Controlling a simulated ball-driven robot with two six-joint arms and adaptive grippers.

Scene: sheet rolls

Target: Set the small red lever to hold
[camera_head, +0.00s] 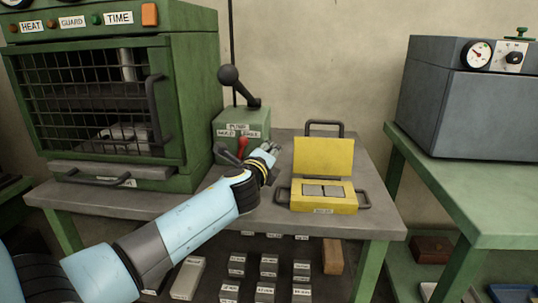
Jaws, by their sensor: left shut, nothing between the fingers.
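The small red lever (242,147) stands at the front of the green pump box (255,121) and leans slightly to the right. The box carries a "PUMP" label and smaller labels below it that are hard to read. The lever's lower end is hidden behind my left gripper. My left gripper (272,147) is shut and empty, just right of the lever and in front of the box. Whether it touches the lever I cannot tell. My right gripper is not in view.
A large black-knobbed handle (238,84) rises from the pump box. A green caged press (90,165) stands to the left. An open yellow mould (323,170) lies on the grey bench (290,223) to the right. Labelled blocks sit below. A grey cabinet (440,100) stands far right.

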